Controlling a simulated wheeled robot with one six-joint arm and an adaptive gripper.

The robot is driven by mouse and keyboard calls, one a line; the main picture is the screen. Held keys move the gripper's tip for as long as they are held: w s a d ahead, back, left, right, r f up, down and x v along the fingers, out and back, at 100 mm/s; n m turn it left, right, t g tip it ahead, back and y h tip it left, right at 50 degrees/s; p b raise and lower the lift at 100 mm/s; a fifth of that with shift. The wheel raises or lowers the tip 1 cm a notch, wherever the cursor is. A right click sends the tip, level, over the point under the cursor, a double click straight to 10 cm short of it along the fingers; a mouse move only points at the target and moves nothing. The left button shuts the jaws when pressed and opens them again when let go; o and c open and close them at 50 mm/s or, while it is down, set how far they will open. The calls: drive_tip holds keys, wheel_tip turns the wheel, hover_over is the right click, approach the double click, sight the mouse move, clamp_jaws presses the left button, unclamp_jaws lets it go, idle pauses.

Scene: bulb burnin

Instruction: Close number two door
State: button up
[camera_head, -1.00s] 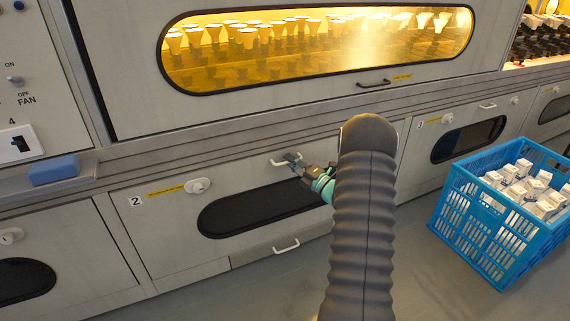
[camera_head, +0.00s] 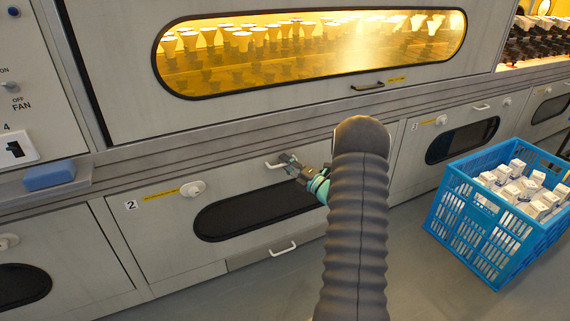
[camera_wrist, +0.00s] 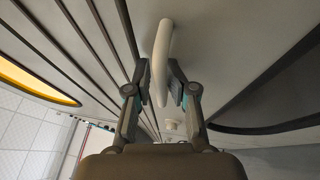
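The number two door (camera_head: 160,225) is a grey panel marked 2 at its left, with a dark oval window (camera_head: 250,212) and a white round knob (camera_head: 193,188). It looks about flush with the front; a small gap could not be told. Its white bar handle (camera_head: 272,166) is near the top edge. My gripper (camera_head: 288,162) is at this handle. In the wrist view, the handle (camera_wrist: 162,50) runs between the two fingertips of my gripper (camera_wrist: 160,82), with narrow gaps showing. My arm hides the door's right part.
A blue crate (camera_head: 475,240) of white boxes stands on the floor at right, before door 3 (camera_head: 410,165). A lit oval window (camera_head: 310,50) with bulbs is above. A lower handle (camera_head: 283,249) sits below door two. A blue block (camera_head: 50,175) lies on the left ledge.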

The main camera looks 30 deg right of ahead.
drive_tip(key=v, duration=1.1)
drive_tip(key=shift+s, duration=0.3)
drive_tip(key=shift+f, duration=0.15)
